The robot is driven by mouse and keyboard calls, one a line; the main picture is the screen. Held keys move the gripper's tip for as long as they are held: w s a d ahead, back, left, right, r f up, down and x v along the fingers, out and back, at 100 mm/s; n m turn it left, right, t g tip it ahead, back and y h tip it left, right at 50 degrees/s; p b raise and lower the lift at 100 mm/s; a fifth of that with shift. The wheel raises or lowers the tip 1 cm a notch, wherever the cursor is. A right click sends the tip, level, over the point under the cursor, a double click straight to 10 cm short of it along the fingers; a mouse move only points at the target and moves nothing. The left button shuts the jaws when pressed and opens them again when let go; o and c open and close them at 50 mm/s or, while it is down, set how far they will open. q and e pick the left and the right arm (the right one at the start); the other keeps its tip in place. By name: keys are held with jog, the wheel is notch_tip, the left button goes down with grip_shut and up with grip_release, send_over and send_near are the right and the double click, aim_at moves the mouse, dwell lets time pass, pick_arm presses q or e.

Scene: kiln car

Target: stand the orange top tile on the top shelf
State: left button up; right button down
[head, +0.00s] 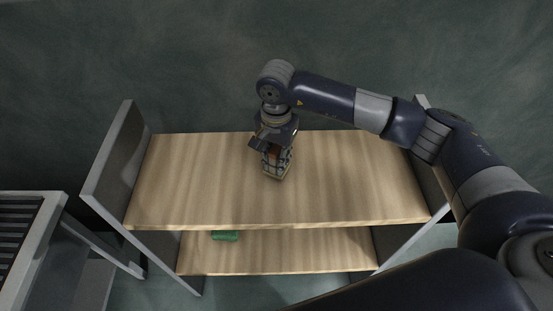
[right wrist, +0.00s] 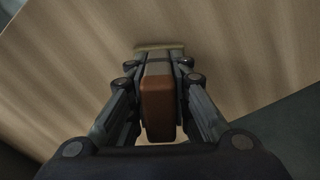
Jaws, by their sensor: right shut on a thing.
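The orange top tile (right wrist: 158,108), a brownish-orange block, is between the two fingers of my right gripper (right wrist: 160,65) in the right wrist view. My right gripper (head: 277,163) is shut on it and points down at the top shelf (head: 200,180), near its middle and towards the back. In the head view the fingers hide most of the tile. A pale narrow strip (right wrist: 160,46) shows just past the fingertips; I cannot tell whether it belongs to the tile. I cannot tell whether the tile touches the shelf. My left gripper is not in view.
A green object (head: 225,235) lies on the lower shelf (head: 290,255), partly under the top shelf's front edge. Grey upright panels stand at the left (head: 115,160) and right of the shelves. A slatted grey frame (head: 20,235) is at far left. The top shelf is otherwise clear.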

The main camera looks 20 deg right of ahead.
aim_at(276, 147)
jog(key=shift+f+b, duration=0.55)
dwell(1.0)
jog(key=c, duration=1.4)
grip_release()
jog(key=shift+r, duration=0.15)
jog(key=shift+r+p, duration=1.65)
jog(key=shift+r, duration=2.2)
notch_tip(276, 147, up, 12)
